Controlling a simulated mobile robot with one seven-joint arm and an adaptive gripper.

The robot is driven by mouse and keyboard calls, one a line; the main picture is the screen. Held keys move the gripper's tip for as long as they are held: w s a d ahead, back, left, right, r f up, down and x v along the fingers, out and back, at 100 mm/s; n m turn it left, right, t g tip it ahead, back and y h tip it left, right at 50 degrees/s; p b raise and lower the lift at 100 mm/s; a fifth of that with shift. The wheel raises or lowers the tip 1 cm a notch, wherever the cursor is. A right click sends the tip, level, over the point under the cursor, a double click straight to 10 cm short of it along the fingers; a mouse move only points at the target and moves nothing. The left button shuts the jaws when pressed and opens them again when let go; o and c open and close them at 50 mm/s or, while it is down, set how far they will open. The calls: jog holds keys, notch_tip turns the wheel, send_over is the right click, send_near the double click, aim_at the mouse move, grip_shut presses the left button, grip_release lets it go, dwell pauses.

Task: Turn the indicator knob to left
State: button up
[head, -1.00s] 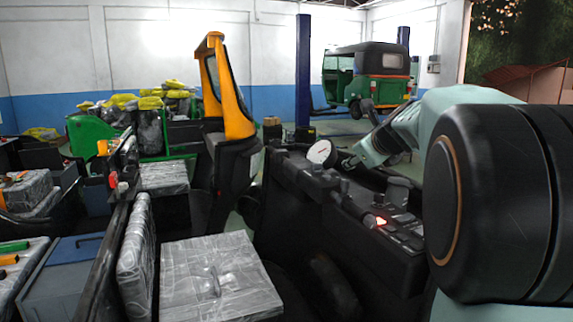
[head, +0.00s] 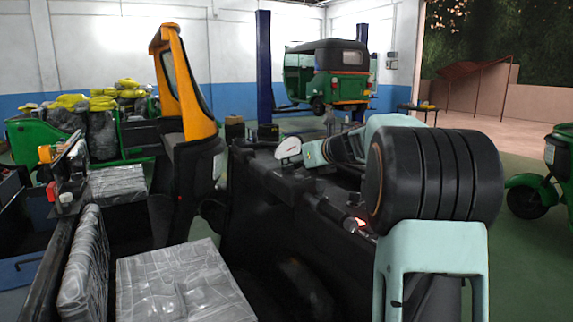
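The black dashboard (head: 325,205) of the vehicle in front of me runs through the middle of the head view. A round white-faced gauge (head: 288,148) stands at its far end. A small red-lit part (head: 360,222) shows on the near side of its top. I cannot make out the indicator knob; part of the dashboard top is behind my arm. My pale teal arm reaches over the dashboard from the right, with its far part close beside the gauge. I cannot see the fingers of my gripper.
A yellow-orange windshield frame (head: 188,85) rises left of the dashboard. A plastic-wrapped seat (head: 180,280) is at the lower left. A green rickshaw (head: 328,75) is raised beside blue lift posts at the back. Open floor lies to the right, before another green vehicle (head: 555,170).

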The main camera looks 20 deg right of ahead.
jog(key=x, duration=0.6)
